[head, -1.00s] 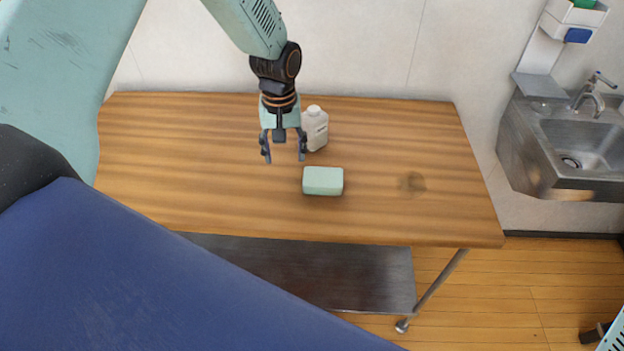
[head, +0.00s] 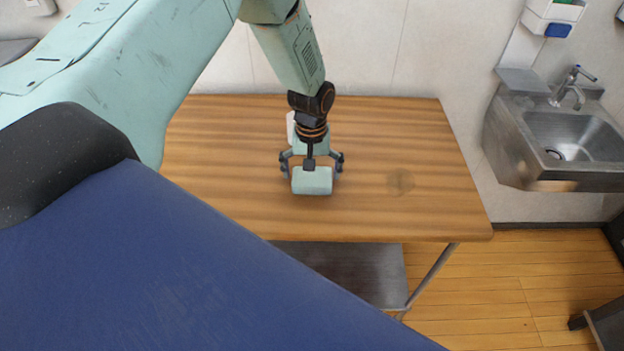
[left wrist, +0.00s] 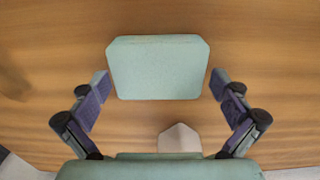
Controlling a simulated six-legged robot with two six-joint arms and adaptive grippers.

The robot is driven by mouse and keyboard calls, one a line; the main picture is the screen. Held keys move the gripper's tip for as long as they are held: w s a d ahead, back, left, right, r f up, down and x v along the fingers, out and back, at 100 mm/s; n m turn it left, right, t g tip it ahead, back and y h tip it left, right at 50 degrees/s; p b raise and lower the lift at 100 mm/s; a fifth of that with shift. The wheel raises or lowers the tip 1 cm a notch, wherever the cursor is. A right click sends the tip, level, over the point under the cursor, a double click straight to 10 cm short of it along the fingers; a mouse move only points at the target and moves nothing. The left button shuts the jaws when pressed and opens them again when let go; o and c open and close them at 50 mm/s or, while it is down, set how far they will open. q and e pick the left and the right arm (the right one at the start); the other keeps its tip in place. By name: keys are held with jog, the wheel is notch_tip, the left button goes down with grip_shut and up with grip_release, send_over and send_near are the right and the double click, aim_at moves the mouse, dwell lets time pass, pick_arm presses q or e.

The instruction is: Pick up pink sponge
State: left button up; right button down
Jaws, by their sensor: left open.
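No pink sponge shows; the one sponge-like block (head: 312,183) is pale mint green and lies flat on the wooden table. My left gripper (head: 312,168) is open just behind and above it, with one finger toward each side. In the left wrist view the block (left wrist: 158,68) lies ahead, between the lines of the two open fingers (left wrist: 159,85), with a gap on each side. I cannot tell the exact height of the fingertips above the table. My right gripper is not in view.
A white bottle (head: 290,127) stands behind my left gripper, mostly hidden by it; its top shows in the left wrist view (left wrist: 180,138). The wooden table (head: 420,150) is clear to the right, apart from a dark stain. A metal sink (head: 570,140) is at the right.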

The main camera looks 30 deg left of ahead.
aim_at(312, 176)
pick_arm(q)
jog(key=shift+d+r, duration=0.1)
jog(key=shift+d, duration=0.1)
jog(key=shift+s+a, duration=0.15)
jog(key=shift+a, duration=0.1)
jog(key=c, duration=0.5)
jog(key=shift+d, duration=0.2)
notch_tip(312, 176, up, 10)
jog(key=shift+a, duration=0.1)
jog(key=shift+o, duration=1.1)
jog(key=c, duration=0.5)
